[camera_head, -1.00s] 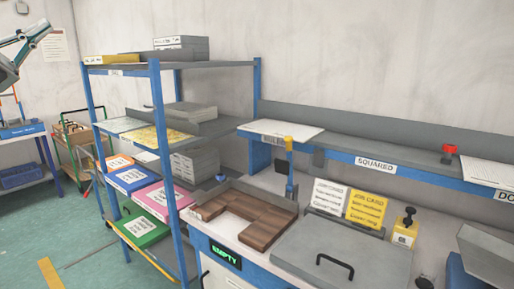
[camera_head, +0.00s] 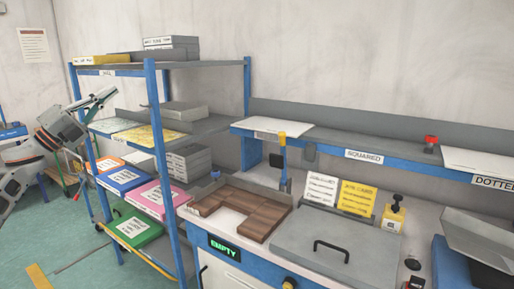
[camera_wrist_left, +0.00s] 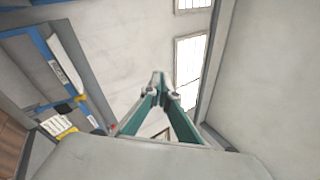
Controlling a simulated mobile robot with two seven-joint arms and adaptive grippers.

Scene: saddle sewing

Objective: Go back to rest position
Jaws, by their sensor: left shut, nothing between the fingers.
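My left gripper (camera_head: 98,101) shows at the left of the head view, raised in front of the blue shelf rack's left side. Its arm comes in from the left edge. In the left wrist view the teal fingers of the left gripper (camera_wrist_left: 158,82) come together at their tips, shut with nothing between them. Behind them are the pale wall and bright windows. My right gripper is not in either view.
The shelf rack (camera_head: 153,100) holds coloured folders, boxes and papers. To its right, the workbench (camera_head: 222,215) carries a tray of brown pieces (camera_head: 240,212), a grey lidded box (camera_head: 335,245) and job cards (camera_head: 355,197). Green floor lies open at the lower left.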

